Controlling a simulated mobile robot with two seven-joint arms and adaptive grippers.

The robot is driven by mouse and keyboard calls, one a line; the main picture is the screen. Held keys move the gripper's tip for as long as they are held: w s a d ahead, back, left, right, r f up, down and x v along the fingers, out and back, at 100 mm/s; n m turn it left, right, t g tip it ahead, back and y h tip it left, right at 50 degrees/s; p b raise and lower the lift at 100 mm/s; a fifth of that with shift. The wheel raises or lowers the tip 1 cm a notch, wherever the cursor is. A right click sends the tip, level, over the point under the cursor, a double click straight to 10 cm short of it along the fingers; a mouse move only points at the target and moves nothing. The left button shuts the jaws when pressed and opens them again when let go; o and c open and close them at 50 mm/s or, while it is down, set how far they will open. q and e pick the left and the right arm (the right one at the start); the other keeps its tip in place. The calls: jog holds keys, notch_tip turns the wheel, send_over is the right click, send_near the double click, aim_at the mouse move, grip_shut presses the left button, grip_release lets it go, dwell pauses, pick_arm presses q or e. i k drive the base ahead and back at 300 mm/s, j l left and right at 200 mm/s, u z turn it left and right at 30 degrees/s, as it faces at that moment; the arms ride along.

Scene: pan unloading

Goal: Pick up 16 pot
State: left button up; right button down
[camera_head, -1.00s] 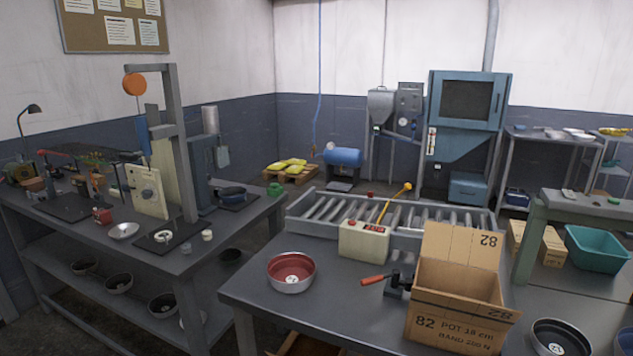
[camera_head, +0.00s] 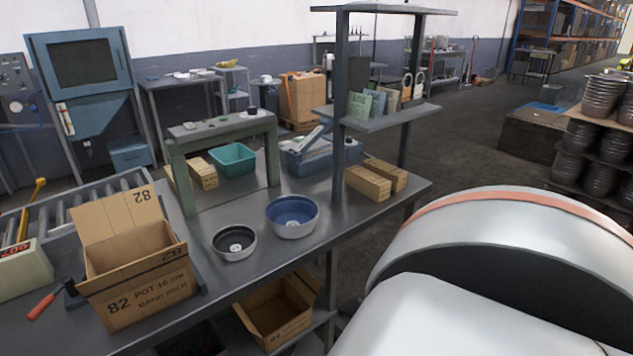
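Two pots stand upright on the grey workbench in the head view. The smaller one is a dark-lined pot (camera_head: 234,242) with a metal outside and a pale mark on its inner bottom. The larger one is a blue-lined pot (camera_head: 292,216) just right of it. I cannot read a size on either pot. Neither gripper shows. A large white part of my own body fills the lower right.
A green stand (camera_head: 222,124) with a teal bin (camera_head: 232,160) under it stands behind the pots. A grey shelf post (camera_head: 339,110) rises at their right. Small cartons (camera_head: 370,180) lie beyond it. Another open box (camera_head: 275,310) sits on the lower shelf.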

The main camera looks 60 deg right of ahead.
aim_at(289, 216)
jog(key=z, duration=1.65)
jog(key=i+l, duration=0.15)
jog(key=l, duration=0.2)
jog(key=i+l, duration=0.15)
jog(key=l, duration=0.2)
